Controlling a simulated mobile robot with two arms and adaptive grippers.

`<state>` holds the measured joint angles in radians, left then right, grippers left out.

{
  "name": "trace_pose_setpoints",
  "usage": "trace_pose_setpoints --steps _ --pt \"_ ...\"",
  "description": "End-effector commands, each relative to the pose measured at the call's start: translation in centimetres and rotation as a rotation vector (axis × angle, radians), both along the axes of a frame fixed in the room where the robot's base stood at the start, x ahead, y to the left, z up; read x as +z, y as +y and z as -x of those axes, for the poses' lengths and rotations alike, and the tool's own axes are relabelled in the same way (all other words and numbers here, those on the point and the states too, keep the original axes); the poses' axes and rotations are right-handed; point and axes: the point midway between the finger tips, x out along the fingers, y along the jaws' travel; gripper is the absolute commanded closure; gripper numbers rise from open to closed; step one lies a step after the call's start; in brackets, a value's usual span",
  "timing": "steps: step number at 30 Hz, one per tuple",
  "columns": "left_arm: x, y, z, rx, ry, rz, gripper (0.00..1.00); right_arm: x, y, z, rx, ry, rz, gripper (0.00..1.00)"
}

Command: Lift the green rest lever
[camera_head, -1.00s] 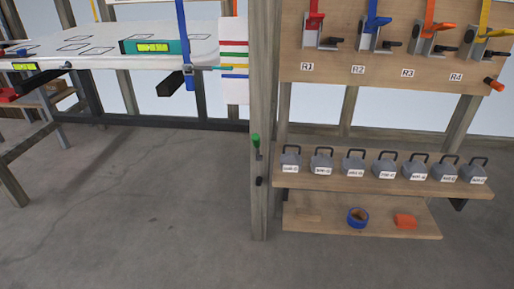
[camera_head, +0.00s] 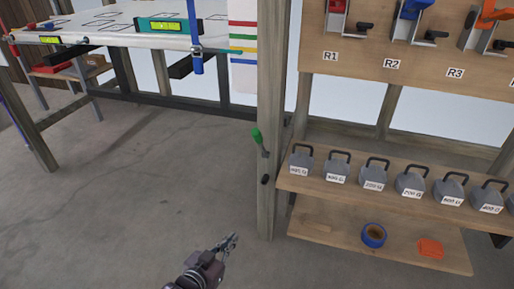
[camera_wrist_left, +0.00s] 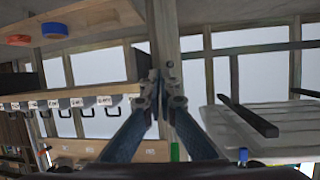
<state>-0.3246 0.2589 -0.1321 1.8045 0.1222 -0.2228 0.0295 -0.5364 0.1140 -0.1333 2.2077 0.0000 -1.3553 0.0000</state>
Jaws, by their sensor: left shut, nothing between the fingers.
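A small green patch there near the bottom may be the lever; I cannot tell. My right gripper is not in view.
Right of the post, a shelf (camera_head: 400,198) holds several labelled grey weights. A white table (camera_head: 110,35) stands at back left. The floor left of the post is clear.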

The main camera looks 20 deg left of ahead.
Motion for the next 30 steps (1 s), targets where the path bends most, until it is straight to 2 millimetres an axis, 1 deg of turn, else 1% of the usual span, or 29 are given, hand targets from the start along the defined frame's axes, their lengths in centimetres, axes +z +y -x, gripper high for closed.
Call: trace_pose_setpoints --steps 1,2,3,6,9,12,16,20,23,30 --pt "2.1 0.4 -1.5 -0.008 -0.103 0.012 1.00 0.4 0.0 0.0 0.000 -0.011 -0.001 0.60" --pt "3.7 0.5 -2.3 -0.014 -0.169 0.024 1.00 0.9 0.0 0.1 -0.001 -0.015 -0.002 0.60" --pt "5.8 0.7 -3.0 -0.021 -0.253 0.038 1.00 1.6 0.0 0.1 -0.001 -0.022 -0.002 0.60" --pt "10.8 1.2 -4.0 -0.040 -0.443 0.071 1.00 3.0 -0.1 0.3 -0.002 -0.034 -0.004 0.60" --pt "14.6 1.7 -4.1 -0.056 -0.590 0.097 1.00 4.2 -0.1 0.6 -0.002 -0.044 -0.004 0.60" --pt "17.1 2.0 -3.9 -0.066 -0.684 0.115 1.00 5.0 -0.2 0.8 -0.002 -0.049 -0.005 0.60" --pt "18.6 2.1 -3.9 -0.073 -0.735 0.124 1.00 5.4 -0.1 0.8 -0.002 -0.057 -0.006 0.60" --pt "19.2 1.9 -4.9 -0.073 -0.741 0.126 1.00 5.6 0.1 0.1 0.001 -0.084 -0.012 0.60" --pt "19.9 1.5 -6.4 -0.073 -0.742 0.126 1.00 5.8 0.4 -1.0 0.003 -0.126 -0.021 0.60" --pt "21.7 0.4 -10.8 -0.073 -0.741 0.125 1.00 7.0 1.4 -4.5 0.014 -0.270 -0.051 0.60"
